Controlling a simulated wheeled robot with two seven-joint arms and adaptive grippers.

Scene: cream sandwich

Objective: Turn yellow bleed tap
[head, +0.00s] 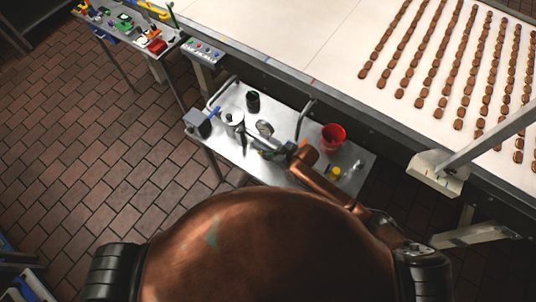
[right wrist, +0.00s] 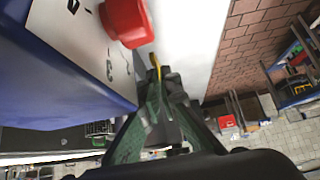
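In the right wrist view a thin yellow piece (right wrist: 155,62), which may be the bleed tap, shows just at the tips of my right gripper (right wrist: 160,80). Its base is hidden, and I cannot tell whether the fingers touch or hold it. The green-sided fingers run close together towards it. In the head view my right gripper (head: 265,146) is low over the metal side table, beside a round gauge (head: 264,128) and a silver cylinder (head: 233,118). No yellow tap can be made out there. My left gripper is not in view.
A red knob (right wrist: 126,20) on a white marked panel stands close left of the fingertips. The side table (head: 218,136) also carries a black container (head: 253,102), a red bucket (head: 332,138) and a small yellow item (head: 336,172). A conveyor (head: 300,35) with rows of biscuits lies behind.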

